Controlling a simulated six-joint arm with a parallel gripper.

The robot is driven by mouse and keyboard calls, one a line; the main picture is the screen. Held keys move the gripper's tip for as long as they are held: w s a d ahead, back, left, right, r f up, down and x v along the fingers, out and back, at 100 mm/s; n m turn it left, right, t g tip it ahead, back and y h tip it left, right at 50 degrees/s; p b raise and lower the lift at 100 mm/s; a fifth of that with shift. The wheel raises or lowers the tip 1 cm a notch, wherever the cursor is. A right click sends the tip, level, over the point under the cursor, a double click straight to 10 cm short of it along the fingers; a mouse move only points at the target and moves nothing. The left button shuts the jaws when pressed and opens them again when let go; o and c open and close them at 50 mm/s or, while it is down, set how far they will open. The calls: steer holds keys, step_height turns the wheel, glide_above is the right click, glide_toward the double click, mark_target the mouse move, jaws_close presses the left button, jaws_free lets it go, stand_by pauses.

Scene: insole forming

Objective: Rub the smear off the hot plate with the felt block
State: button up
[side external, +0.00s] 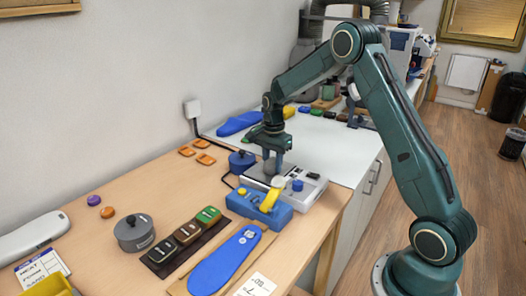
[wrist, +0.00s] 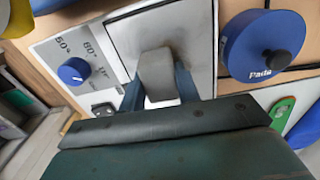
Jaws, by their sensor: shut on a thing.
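My gripper (side external: 272,163) points down over the hot plate (side external: 258,179). In the wrist view my gripper's two fingers (wrist: 158,92) are closed on a grey felt block (wrist: 156,68). The block is over the hot plate's pale metal surface (wrist: 191,35), low and apparently at the plate, but I cannot tell whether it touches. The plate's blue dial (side external: 297,185) also shows in the wrist view (wrist: 73,71), with temperature marks beside it.
A blue lidded pot (side external: 242,160) marked "Pads" stands close beside the plate. A blue press with a yellow lever (side external: 265,207) stands in front. Further forward are a grey pot (side external: 134,232), a dark tray (side external: 185,240) of coloured pieces and a blue insole (side external: 225,262).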

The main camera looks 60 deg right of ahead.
mark_target(260, 166)
steer(key=shift+w, duration=2.35)
steer(key=shift+d, duration=0.65)
steer(key=shift+s, duration=3.55)
steer(key=shift+w, duration=3.6)
step_height(260, 166, up, 8)
steer(key=shift+r, duration=0.1)
